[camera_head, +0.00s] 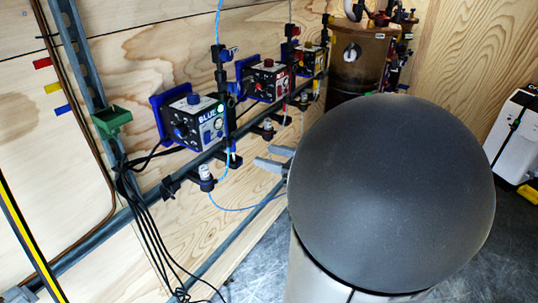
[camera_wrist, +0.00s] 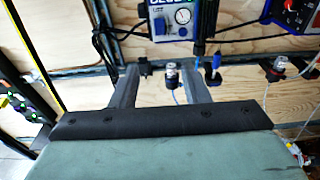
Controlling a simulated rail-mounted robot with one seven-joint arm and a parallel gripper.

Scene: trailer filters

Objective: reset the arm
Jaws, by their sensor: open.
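My gripper (camera_head: 272,157) reaches out from behind a large dark rounded part of my arm, pointing left towards the wooden wall. In the wrist view its two grey fingers (camera_wrist: 160,72) stand apart, with nothing held between them. A small filter holder with a clear top (camera_wrist: 172,77) shows in the gap, on the wall side beyond the fingers. In the head view, the blue-labelled box (camera_head: 198,121) is up and left of the fingers. The rounded arm part hides most of the gripper and wrist.
Red (camera_head: 266,79) and yellow (camera_head: 307,61) boxes follow along the metal rail. Filter holders (camera_head: 205,177) hang below, with blue tubing and black cables (camera_head: 146,220). A brown cylindrical tank (camera_head: 358,62) stands behind; a white case (camera_head: 518,135) is at right. Metal floor shows below.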

